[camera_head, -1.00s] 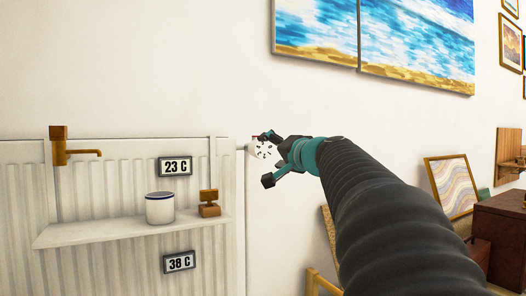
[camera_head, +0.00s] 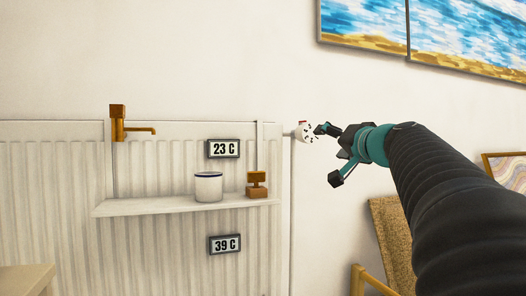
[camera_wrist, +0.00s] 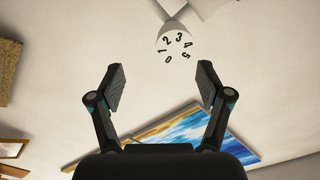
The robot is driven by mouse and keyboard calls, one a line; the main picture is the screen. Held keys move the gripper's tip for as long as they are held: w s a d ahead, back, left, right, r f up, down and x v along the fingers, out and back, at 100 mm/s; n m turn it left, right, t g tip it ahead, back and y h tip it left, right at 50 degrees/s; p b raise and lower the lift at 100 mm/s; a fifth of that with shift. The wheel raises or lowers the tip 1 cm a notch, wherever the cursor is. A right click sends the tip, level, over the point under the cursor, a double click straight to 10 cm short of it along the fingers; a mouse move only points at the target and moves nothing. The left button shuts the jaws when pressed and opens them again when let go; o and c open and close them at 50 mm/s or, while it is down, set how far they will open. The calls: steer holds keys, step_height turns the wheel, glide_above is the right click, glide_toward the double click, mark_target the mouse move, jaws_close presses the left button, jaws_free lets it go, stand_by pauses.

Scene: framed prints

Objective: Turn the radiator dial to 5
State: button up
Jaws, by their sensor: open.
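The radiator dial (camera_head: 306,132) is a white knob with black numbers at the upper right end of the white radiator (camera_head: 180,250). In the wrist view the dial (camera_wrist: 174,44) shows the numbers 0 to 5 in an arc, upside of the picture, ahead of my fingertips. My gripper (camera_head: 328,155) is open and empty, just right of the dial and apart from it. In the wrist view my gripper's two fingers (camera_wrist: 162,88) are spread wide, with the dial beyond and between them. A red mark shows at the top of the dial in the head view; its exact setting is unclear.
A shelf (camera_head: 150,208) on the radiator holds a white cup (camera_head: 208,187) and a wooden block (camera_head: 257,184). Displays read 23 C (camera_head: 224,149) and 39 C (camera_head: 225,244). A brass tap (camera_head: 120,125) stands left.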

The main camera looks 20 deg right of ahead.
mark_target(304, 134)
steer(key=w+n, duration=0.2)
steer(key=w, duration=0.2)
steer(key=w+a+r+n+p, duration=0.1)
steer(key=w+n, duration=0.2)
steer(key=w, duration=0.1)
steer(key=w+r+n, duration=0.1)
steer(key=w+n, duration=0.2)
steer(key=w, duration=0.1)
steer(key=shift+w+a+p, duration=0.2)
steer(key=shift+w+p, duration=0.15)
steer(key=shift+p, duration=0.05)
steer(key=c, duration=1.1)
